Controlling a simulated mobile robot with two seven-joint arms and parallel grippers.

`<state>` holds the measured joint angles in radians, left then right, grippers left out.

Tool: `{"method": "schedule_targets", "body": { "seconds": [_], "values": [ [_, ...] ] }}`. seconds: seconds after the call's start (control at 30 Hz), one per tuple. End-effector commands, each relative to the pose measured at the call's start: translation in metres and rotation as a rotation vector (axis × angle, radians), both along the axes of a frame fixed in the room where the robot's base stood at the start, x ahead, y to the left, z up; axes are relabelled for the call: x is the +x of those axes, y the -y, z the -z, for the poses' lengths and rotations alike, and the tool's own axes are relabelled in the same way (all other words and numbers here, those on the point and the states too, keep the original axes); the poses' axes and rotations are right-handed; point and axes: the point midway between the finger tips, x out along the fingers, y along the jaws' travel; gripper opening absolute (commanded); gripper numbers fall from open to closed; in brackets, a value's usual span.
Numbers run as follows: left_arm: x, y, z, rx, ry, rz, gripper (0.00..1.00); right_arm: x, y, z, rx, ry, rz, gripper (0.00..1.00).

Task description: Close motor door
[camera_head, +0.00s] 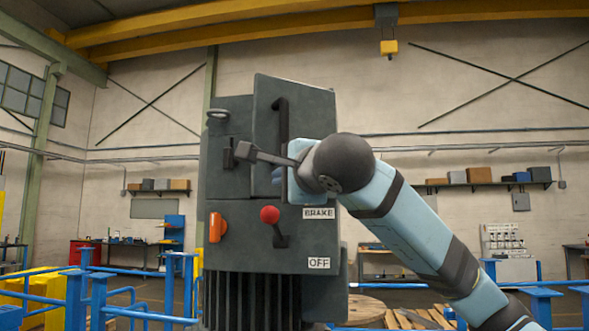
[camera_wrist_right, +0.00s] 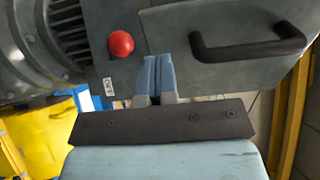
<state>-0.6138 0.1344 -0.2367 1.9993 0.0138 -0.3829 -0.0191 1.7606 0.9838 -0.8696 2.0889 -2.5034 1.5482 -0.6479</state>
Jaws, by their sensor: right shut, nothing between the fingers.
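The motor housing is a tall dark grey cabinet (camera_head: 230,200) in the middle of the head view. Its motor door (camera_head: 313,112) has a long black handle (camera_head: 281,120) and stands slightly proud of the housing, apparently ajar. In the right wrist view the door (camera_wrist_right: 215,70) shows its black handle (camera_wrist_right: 250,48). My right gripper (camera_wrist_right: 158,60) is shut and empty, its blue-grey fingertips near the door's edge; I cannot tell whether they touch. In the head view the gripper (camera_head: 279,182) is partly hidden by my wrist, at the door's lower part. My left gripper is not in view.
Below the door are a red-knobbed brake lever (camera_head: 270,215), an orange switch (camera_head: 217,227) and BRAKE and OFF labels. The red knob (camera_wrist_right: 121,43) is close to the fingers in the wrist view. Blue railings (camera_head: 100,290) stand at the left. A wooden reel (camera_head: 355,308) lies low at right.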

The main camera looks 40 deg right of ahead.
Motion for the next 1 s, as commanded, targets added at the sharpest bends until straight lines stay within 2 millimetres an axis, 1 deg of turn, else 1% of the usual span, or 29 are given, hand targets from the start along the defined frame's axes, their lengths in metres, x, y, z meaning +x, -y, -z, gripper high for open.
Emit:
{"method": "schedule_targets", "body": {
  "seconds": [0.03,0.2,0.3,0.4,0.57,0.83,0.93,1.0],
  "values": [
    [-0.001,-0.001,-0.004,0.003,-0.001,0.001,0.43,0.012,0.003,-0.002,0.001,-0.003,0.002,0.0],
    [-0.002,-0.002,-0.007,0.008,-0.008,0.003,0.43,0.043,0.008,-0.003,0.0,-0.002,0.001,0.0],
    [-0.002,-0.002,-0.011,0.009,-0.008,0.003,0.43,0.056,0.01,-0.002,0.0,-0.002,0.0,0.0],
    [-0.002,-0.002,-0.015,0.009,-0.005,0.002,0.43,0.064,0.012,-0.001,0.0,0.0,0.0,0.0],
    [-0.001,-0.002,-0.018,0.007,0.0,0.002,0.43,0.069,0.012,0.0,0.0,0.0,-0.001,0.0],
    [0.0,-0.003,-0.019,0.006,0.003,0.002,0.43,0.069,0.012,0.0,0.0,0.0,-0.001,0.0],
    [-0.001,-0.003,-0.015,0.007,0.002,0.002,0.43,0.069,0.012,0.002,0.001,0.001,-0.001,0.0],
    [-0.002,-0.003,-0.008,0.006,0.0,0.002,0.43,0.069,0.012,0.004,0.002,0.0,-0.002,0.0]
  ]
}}
